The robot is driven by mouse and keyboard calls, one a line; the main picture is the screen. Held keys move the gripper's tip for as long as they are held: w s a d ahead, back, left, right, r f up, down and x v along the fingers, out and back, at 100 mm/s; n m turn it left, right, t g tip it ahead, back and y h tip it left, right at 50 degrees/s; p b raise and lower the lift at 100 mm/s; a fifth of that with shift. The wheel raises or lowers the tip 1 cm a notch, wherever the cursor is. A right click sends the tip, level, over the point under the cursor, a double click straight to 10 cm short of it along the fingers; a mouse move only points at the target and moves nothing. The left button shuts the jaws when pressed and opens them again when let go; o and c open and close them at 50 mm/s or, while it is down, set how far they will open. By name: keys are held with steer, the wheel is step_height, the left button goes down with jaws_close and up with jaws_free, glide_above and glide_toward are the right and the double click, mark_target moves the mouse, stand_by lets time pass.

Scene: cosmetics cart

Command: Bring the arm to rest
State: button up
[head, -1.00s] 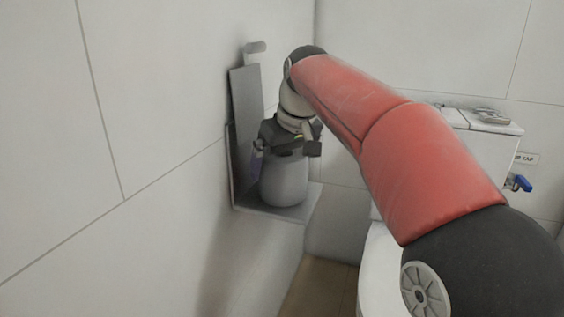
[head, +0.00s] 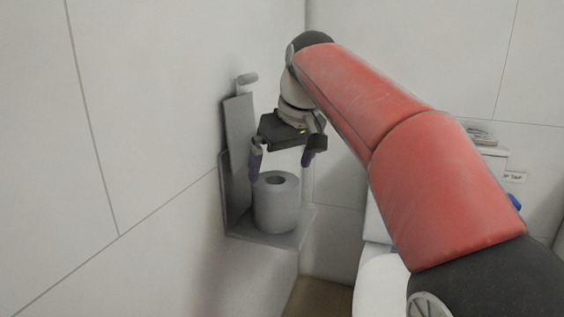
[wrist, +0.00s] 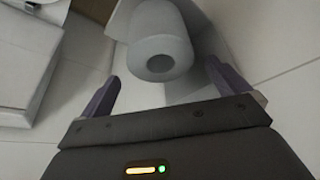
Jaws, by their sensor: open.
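My gripper (head: 283,165) is open and empty in the head view, its fingers pointing down just above a grey-white toilet roll (head: 277,208). The roll stands upright on a small grey wall shelf (head: 262,238), its core hole facing up. In the wrist view the two dark purple fingers of my gripper (wrist: 163,88) are spread wide, and the roll (wrist: 158,40) shows beyond them, apart from the fingers. My red arm reaches in from the right of the head view.
A grey upright plate (head: 238,135) rises behind the shelf against the tiled wall (head: 150,110). A white toilet (head: 382,285) with a cistern (head: 492,150) stands at the right, partly hidden by my arm. Air above the gripper looks clear.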

steer(key=s+d+f+m+t+h+p, duration=0.1)
steer(key=s+d+f+m+p, duration=0.4)
steer(key=s+d, duration=0.6)
steer(key=s+d+f+m+h, duration=0.1)
steer(key=s+d+f, duration=0.2)
steer(key=s+f, duration=0.9)
steer(key=shift+s+f+m+t+b, duration=0.15)
steer(key=shift+s+m+t+b, duration=0.2)
steer(key=shift+s, duration=0.35)
steer(key=shift+d, duration=0.1)
steer(key=shift+c, duration=0.4)
